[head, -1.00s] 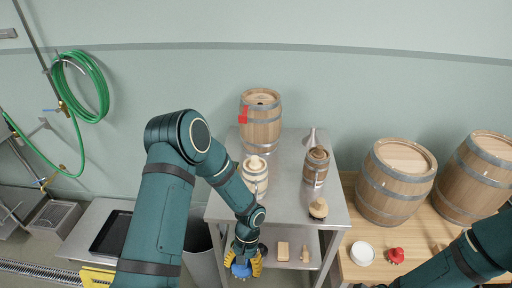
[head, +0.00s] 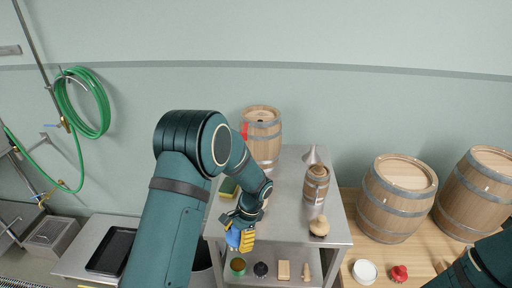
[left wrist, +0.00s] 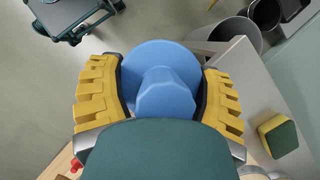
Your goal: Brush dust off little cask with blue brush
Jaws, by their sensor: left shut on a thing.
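My left gripper (head: 240,234) is shut on the blue brush (head: 233,238), just off the front left edge of the steel table (head: 290,205). In the left wrist view the yellow fingers (left wrist: 160,100) clasp the round blue brush (left wrist: 165,55) from both sides. A little wooden cask (head: 316,183) with metal hoops stands upright on the right of the table, apart from the brush. My left arm covers the table's left middle. My right gripper is out of view; only part of that arm shows at the lower right.
A sponge (head: 228,187) lies at the left edge, a pale knobbed item (head: 319,227) at the front right. Big barrels (head: 396,198) stand on the wooden bench. The lower shelf (head: 295,282) holds small items.

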